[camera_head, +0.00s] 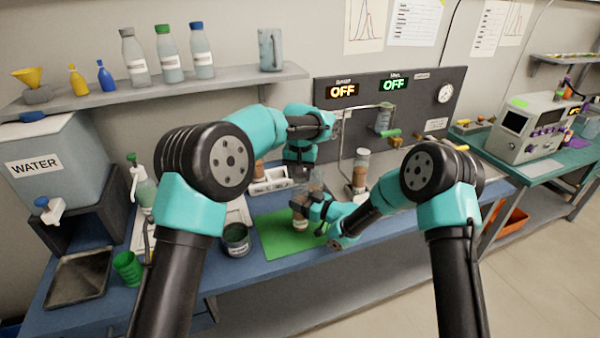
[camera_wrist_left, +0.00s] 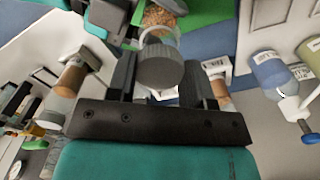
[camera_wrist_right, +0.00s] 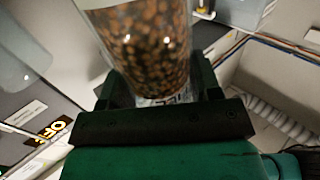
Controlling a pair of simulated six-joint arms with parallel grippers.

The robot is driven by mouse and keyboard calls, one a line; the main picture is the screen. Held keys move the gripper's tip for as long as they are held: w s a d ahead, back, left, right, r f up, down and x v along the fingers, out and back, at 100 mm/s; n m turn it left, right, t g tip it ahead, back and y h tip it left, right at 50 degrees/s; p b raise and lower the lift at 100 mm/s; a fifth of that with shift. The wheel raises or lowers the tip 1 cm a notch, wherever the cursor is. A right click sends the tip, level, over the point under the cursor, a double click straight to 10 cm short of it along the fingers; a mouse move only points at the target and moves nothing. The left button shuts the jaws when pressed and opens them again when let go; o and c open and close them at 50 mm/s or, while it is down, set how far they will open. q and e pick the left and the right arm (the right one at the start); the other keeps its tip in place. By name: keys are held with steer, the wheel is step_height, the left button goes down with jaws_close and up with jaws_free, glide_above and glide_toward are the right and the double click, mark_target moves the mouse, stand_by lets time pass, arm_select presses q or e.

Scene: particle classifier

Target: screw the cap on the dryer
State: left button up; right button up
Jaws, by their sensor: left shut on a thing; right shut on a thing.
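The dryer, a clear tube with brown beads in its lower part (camera_head: 300,221), stands roughly upright over the green mat (camera_head: 276,242). My right gripper (camera_head: 312,209) is shut on it from the right; the beads fill the right wrist view (camera_wrist_right: 145,45). My left gripper (camera_head: 307,176) is above the tube's top end. In the left wrist view its fingers are shut on a round grey cap (camera_wrist_left: 160,70). The cap lines up with the tube's end, with beads (camera_wrist_left: 157,15) visible beyond it. I cannot tell whether cap and tube touch.
A white rack (camera_head: 268,184) stands behind the mat. A dark labelled jar (camera_head: 236,240) is left of it. A bead-filled tube (camera_head: 361,168) stands by the grey panel (camera_head: 440,75). A green cup (camera_head: 128,268) and water tank (camera_head: 60,150) are at far left.

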arm_select(q)
steer(key=shift+f, duration=0.7)
steer(key=shift+f, duration=0.55)
stand_by(0.4)
